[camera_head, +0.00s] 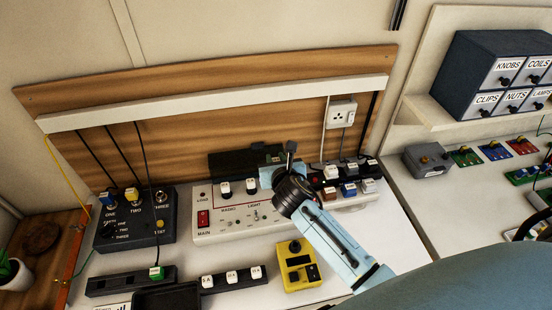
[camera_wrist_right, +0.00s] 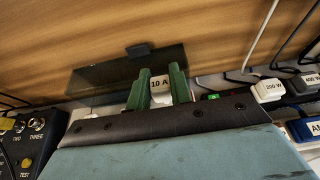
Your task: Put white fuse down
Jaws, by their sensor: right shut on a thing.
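My right gripper (camera_head: 274,160) is over the back of the white radio panel (camera_head: 208,236), its arm coming in from the lower right. In the right wrist view its two green fingers (camera_wrist_right: 159,78) are shut on a white fuse (camera_wrist_right: 160,84) marked 10 A. The hand hides this fuse in the head view. Two white fuses (camera_head: 225,187) (camera_head: 252,185) stand in the panel left of the hand. Several more white fuses (camera_head: 232,277) stand in the black rack (camera_head: 240,289) at the front. My left gripper is not in view.
A dark flat board (camera_head: 228,164) stands behind the panel. Coloured plugs (camera_head: 349,190) and cables crowd the right of the hand. The bench (camera_head: 400,240) is clear at right.

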